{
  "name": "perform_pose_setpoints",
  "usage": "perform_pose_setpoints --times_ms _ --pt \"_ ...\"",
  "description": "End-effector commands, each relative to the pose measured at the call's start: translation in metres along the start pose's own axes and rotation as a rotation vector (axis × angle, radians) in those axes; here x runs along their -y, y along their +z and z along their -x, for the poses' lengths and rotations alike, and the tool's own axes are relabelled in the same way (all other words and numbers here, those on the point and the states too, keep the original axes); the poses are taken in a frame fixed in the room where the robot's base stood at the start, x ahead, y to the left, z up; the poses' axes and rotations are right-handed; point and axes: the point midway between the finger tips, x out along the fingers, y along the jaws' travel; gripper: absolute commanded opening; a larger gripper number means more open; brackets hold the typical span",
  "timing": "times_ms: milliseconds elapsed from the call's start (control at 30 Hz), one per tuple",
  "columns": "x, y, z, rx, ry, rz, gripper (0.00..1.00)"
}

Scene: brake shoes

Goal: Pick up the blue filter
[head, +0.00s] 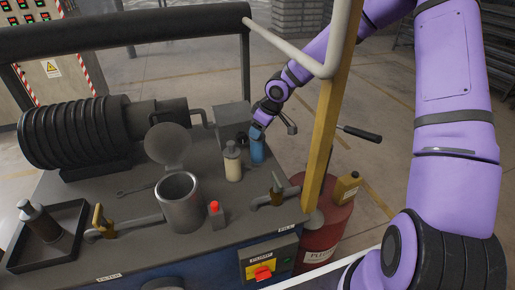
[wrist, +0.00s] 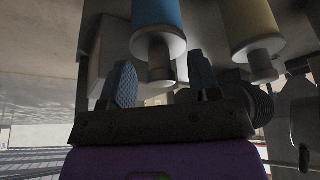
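The blue filter (head: 258,153) stands upright on the bench in the head view, just right of a cream filter (head: 233,168). In the wrist view the blue filter (wrist: 156,14) is at top centre, its grey neck pointing toward my gripper. My gripper (head: 258,130) is at the top of the blue filter in the head view. In the wrist view my gripper (wrist: 161,68) is open, with one blue finger on each side of the grey neck. Gaps show beside the neck. The head view partly hides the fingers.
The cream filter (wrist: 250,22) is close by on the right in the wrist view. A grey box (head: 232,117) stands behind the filters. A metal pot (head: 181,208), a pipe valve (head: 275,190) and an upright yellow post (head: 325,120) are nearby.

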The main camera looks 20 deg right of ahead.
Motion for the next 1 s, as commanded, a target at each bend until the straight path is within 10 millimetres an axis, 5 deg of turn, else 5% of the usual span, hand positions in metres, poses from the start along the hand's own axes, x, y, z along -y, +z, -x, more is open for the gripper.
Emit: perform_pose_setpoints --times_ms 33,233,667,1000 --pt "0.000 0.000 0.000 0.000 0.000 0.000 0.47" --pt "0.000 0.000 0.000 0.000 0.000 0.000 0.01" --pt "-0.001 -0.002 0.004 -0.001 0.001 -0.001 0.00" --pt "-0.001 -0.005 0.037 0.002 0.002 -0.003 0.00"
